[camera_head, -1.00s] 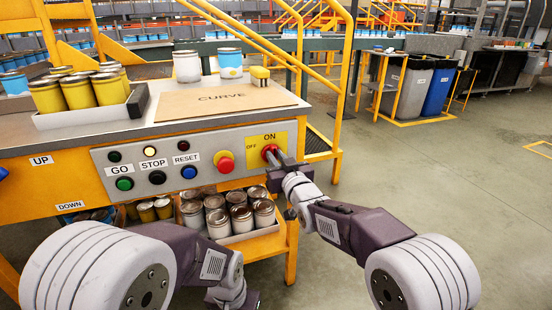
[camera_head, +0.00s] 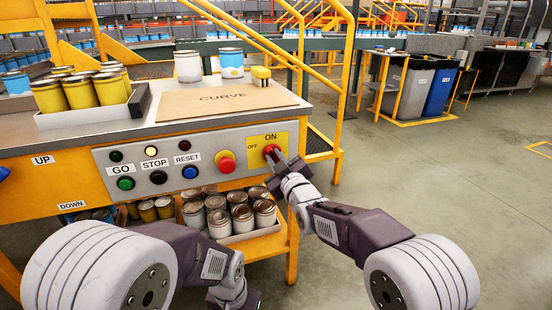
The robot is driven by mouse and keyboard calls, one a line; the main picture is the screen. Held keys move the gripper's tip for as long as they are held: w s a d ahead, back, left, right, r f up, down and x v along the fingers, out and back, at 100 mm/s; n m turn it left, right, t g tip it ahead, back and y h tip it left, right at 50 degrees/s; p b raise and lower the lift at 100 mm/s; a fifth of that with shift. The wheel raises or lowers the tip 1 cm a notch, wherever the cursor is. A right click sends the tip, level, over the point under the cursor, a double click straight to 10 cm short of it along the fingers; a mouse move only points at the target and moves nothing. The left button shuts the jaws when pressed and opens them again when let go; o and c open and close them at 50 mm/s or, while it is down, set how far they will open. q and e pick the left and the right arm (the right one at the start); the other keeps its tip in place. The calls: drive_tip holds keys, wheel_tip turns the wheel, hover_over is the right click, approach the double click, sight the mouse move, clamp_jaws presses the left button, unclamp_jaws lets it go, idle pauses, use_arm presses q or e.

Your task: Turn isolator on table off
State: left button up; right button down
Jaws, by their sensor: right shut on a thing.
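The isolator is a red rotary knob (camera_head: 271,151) on a yellow plate (camera_head: 257,139) at the right end of the table's grey control panel. The plate reads ON above the knob and OFF to its left. My right gripper (camera_head: 276,160) reaches up from the lower right and is shut on the knob, its fingers covering part of it. Which way the knob points is hard to tell. My left arm is at the lower left, and its gripper is below the picture's edge.
Left of the isolator are a red emergency stop button (camera_head: 226,163) and green, black and blue buttons. A white lamp (camera_head: 151,151) is lit. Cans stand on the shelf (camera_head: 252,235) below. A yellow stair rail (camera_head: 343,95) rises to the right.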

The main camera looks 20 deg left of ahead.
drive_tip(key=n, duration=0.6)
drive_tip(key=shift+s+a+f+n, duration=0.15)
drive_tip(key=shift+a+f+n, duration=0.05)
drive_tip(key=shift+f+n, duration=0.3)
drive_tip(key=shift+n, duration=2.3)
drive_tip(key=c, duration=1.4)
unclamp_jaws()
drive_tip(key=shift+o, duration=0.2)
drive_tip(key=shift+s+p, duration=0.1)
drive_tip(key=shift+p, duration=0.2)
drive_tip(key=p+v, duration=0.2)
drive_tip(key=v, duration=0.7)
